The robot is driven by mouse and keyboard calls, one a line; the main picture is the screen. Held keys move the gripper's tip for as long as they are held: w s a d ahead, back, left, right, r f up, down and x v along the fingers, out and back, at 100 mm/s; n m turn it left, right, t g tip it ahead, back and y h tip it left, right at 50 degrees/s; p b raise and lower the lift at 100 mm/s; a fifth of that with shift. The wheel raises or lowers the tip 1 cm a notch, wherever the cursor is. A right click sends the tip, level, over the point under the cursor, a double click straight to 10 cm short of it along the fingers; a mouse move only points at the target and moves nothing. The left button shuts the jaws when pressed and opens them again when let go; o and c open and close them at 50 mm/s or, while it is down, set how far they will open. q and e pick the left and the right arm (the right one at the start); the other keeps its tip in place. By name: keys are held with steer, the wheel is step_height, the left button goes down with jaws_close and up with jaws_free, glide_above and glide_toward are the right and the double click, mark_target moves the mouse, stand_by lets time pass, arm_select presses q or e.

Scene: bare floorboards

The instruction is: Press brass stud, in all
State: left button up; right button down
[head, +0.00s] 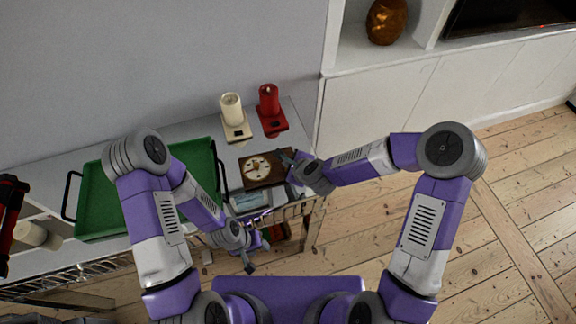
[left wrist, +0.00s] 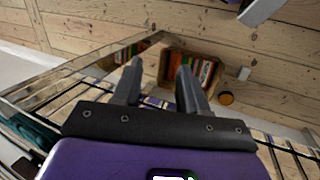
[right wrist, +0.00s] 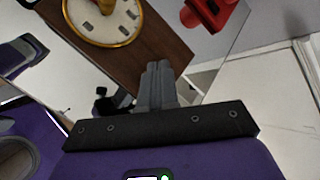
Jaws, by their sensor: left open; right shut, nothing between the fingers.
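A dark wooden board with a cream round plate (head: 257,167) lies on the grey top, right of the green tray. In the right wrist view the board (right wrist: 160,50) shows close up, with the round plate (right wrist: 85,25) cut off by the top edge. A brass stud (right wrist: 106,6) stands up from this plate, partly out of frame. My right gripper (head: 287,156) is shut and empty at the board's right end; its fingertips (right wrist: 158,68) show beside the board's edge. My left gripper (head: 256,254) is open and empty, low in front of the furniture; its fingers (left wrist: 160,75) point toward the floor.
A green tray (head: 98,203) fills the left. A pale blue object (head: 250,201) lies in front of the board. A wooden crate (left wrist: 207,68) stands below.

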steer(key=shift+r, duration=0.25)
step_height(320, 180, up, 5)
steer(key=p, duration=0.3)
steer(key=shift+p, duration=0.4)
steer(key=shift+f, duration=0.1)
steer(key=shift+s, duration=0.1)
stand_by(0.5)
